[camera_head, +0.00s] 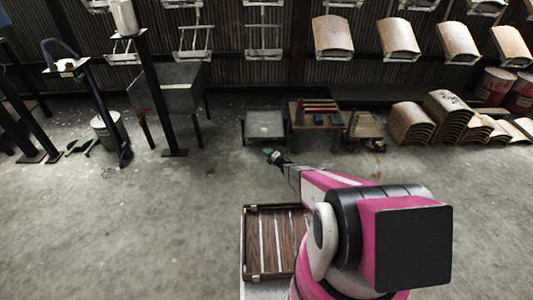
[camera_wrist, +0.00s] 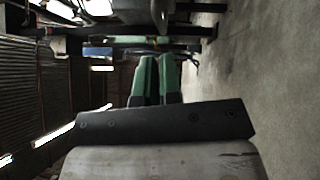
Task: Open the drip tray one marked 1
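No tray with a readable mark 1 shows in either view, so I cannot tell which thing is drip tray one. A grey, square, shallow tray or low stand (camera_head: 264,124) is on the floor near the back wall in the head view. My gripper (camera_head: 272,155) is in front of it, apart from it in the picture.
A low wooden table (camera_head: 317,114) stands right of the grey tray. Stacked curved tiles (camera_head: 410,122) and red drums (camera_head: 495,86) are farther right. A grey trough (camera_head: 180,88) and posts stand left. A slatted wooden tray (camera_head: 257,245) is close by. The middle floor is clear.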

